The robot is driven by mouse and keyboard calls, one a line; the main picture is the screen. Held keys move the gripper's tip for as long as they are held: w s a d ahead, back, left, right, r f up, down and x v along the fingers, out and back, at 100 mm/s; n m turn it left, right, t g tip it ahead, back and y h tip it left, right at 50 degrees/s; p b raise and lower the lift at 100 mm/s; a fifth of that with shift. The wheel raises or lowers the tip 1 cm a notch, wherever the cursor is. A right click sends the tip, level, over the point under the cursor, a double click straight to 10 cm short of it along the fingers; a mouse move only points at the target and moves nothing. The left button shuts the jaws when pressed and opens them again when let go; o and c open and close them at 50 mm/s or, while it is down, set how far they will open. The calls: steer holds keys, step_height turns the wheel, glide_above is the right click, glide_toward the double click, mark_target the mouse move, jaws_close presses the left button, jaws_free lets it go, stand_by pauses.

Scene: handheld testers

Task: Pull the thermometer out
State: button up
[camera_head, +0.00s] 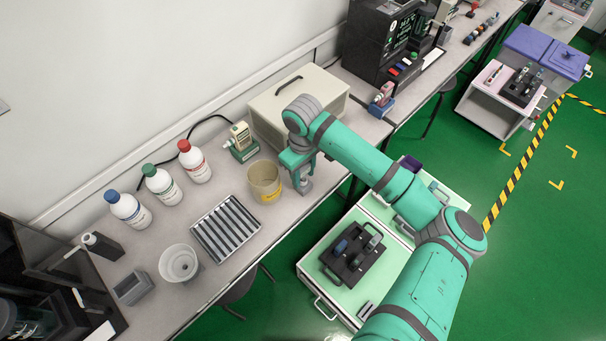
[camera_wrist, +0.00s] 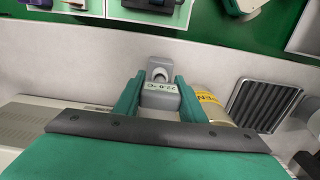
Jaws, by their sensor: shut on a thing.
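The thermometer (camera_wrist: 160,98) is a grey device with a small display reading about 22.8 °C, seen in the wrist view between the green fingers of my gripper (camera_wrist: 160,82). My gripper is shut on it, one finger on each side. A grey stand (camera_wrist: 158,66) with a round opening shows just beyond the fingertips. In the head view my gripper (camera_head: 300,172) points down at the bench beside the yellow-labelled beaker, and the grey stand (camera_head: 304,187) shows below it. I cannot tell whether the thermometer still sits in the stand.
The yellow-labelled beaker (camera_head: 265,183) stands close to my gripper. A beige case (camera_head: 305,98) is behind it. A cream tester (camera_head: 240,134) is on a green stand, and a pink tester (camera_head: 382,96) on a blue stand. A ribbed tray (camera_head: 226,228) lies left on the bench.

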steer(key=shift+r, duration=2.45)
